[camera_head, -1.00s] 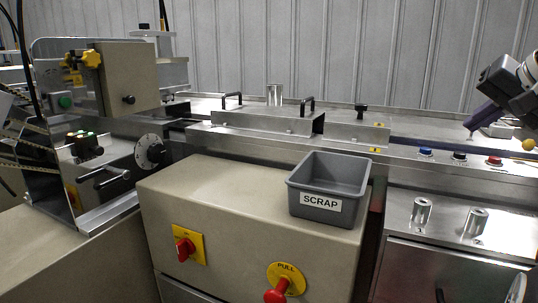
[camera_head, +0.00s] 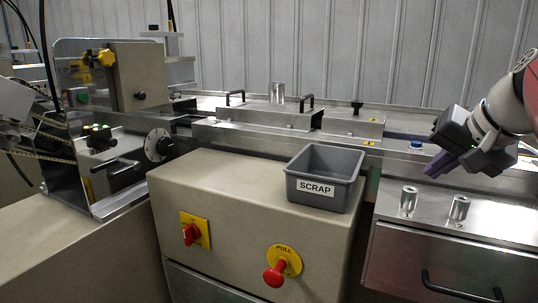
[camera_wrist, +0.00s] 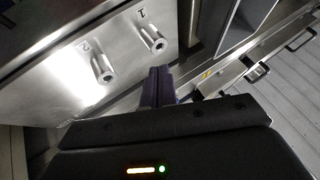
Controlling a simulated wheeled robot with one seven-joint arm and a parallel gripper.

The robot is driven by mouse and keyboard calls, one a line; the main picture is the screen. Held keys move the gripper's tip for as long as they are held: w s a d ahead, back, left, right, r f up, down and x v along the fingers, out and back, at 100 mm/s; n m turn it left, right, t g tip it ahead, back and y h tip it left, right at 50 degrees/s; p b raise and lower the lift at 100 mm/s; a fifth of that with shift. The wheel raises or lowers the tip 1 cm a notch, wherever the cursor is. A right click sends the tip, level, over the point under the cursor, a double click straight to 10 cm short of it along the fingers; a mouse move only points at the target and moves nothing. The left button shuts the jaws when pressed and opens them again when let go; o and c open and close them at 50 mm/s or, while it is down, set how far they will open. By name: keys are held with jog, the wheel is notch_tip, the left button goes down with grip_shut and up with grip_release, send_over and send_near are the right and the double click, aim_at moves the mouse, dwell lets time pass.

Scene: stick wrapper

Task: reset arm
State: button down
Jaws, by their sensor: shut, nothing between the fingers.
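Two short metal posts stand on the panel below and to the left of or under the gripper, the left post (camera_head: 409,198) and the right post (camera_head: 459,208). The gripper touches neither as far as I can see. The buttons seen earlier to the right are hidden by my gripper or wrist.
A grey bin labelled SCRAP (camera_head: 325,180) sits on the beige cabinet (camera_head: 225,178). A red switch (camera_head: 191,234) and red pull knob (camera_head: 274,276) face front. The steel conveyor cover (camera_head: 265,117) has black handles. A drawer handle (camera_head: 462,287) is at lower right.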

jog(key=s+a+f+n, duration=0.2)
jog(key=s+a+f, duration=0.2)
jog(key=f, duration=0.4)
jog(key=s+a+f+n+g+h, duration=0.1)
jog(key=s+a+f+n, duration=0.1)
jog(key=s+a+f, duration=0.3)
jog(key=s+a+f+n+g, duration=0.1)
jog(key=s+a+f, duration=0.3)
jog(key=f, duration=0.8)
jog(key=shift+s+a+n+h, duration=0.3)
jog(key=shift+s+n, duration=0.2)
jog(key=shift+s, duration=0.4)
